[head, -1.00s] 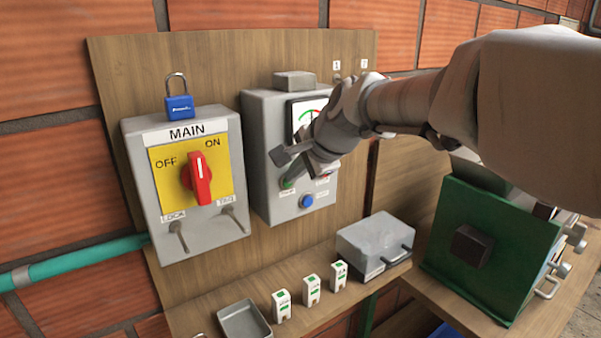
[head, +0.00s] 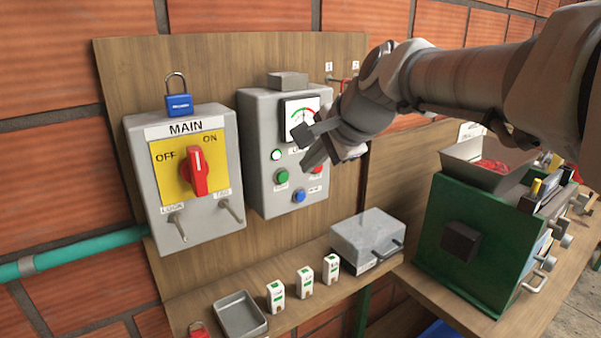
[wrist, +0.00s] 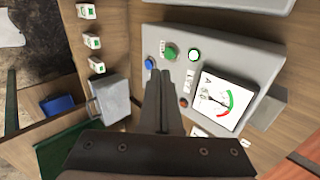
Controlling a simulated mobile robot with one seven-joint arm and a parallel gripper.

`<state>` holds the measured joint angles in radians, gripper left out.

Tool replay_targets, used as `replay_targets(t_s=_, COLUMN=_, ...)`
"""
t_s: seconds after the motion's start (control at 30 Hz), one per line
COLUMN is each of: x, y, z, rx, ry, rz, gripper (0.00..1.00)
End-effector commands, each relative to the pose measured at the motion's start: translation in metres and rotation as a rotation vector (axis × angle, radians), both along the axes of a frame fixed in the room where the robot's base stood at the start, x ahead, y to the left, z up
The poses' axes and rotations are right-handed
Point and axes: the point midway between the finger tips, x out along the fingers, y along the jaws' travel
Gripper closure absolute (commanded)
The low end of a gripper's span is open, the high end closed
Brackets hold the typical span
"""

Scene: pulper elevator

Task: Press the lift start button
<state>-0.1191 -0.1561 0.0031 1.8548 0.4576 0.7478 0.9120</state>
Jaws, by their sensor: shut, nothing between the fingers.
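The grey control box (head: 258,180) on the wooden board carries a green button (head: 282,176), a blue button (head: 299,196), a red button (head: 317,169) and a bright white round lamp (head: 277,155) with a green rim. The green button's label is too small to read. My gripper (head: 309,160) is shut and empty, in front of the box, up and right of the green button and apart from it. In the wrist view, the shut fingers (wrist: 178,76) point toward the box; the green button (wrist: 170,54) shows just beyond their tips.
The MAIN switch box (head: 194,235), with red handle at ON, is left. A dial gauge (head: 301,118) sits above the buttons. Below, the shelf holds a metal tray (head: 262,328), small white boxes (head: 304,282) and a grey case (head: 368,238). A green machine (head: 460,215) stands right.

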Motion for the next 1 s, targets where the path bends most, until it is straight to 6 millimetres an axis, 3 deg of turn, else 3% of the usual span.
replay_targets(t_s=0.1, x=-0.013, y=-0.008, z=0.015, rx=0.0, ry=-0.002, rz=-0.001, gripper=1.0)
replay_targets(t_s=0.3, x=-0.023, y=-0.015, z=0.027, rx=-0.001, ry=0.0, rz=-0.001, gripper=1.0)
replay_targets(t_s=1.0, x=-0.026, y=-0.016, z=0.027, rx=-0.007, ry=-0.001, rz=0.003, gripper=1.0)
